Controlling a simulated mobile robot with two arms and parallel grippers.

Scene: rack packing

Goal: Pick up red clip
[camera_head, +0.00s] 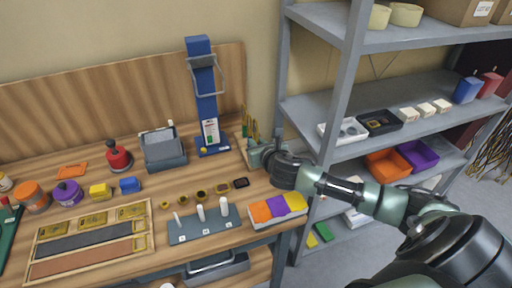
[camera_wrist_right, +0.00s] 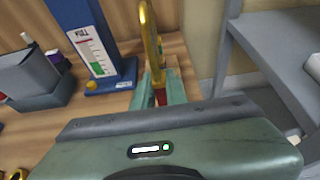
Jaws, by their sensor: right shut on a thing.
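My right gripper (camera_head: 254,152) is at the right end of the wooden workbench, beside the blue upright press. In the right wrist view its green fingers (camera_wrist_right: 160,90) are shut on a small red piece, the red clip (camera_wrist_right: 161,97), mostly hidden between the fingers and behind the gripper body. A curved golden rod (camera_wrist_right: 151,35) rises just beyond the fingers. In the head view the red clip is hidden by the gripper. My left gripper is not in view.
The blue press (camera_head: 202,90) stands close left of the gripper. A grey metal shelf (camera_head: 345,80) rises close on the right, with trays and boxes. A tray of orange, purple and yellow pieces (camera_head: 278,208) lies at the bench's front edge.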

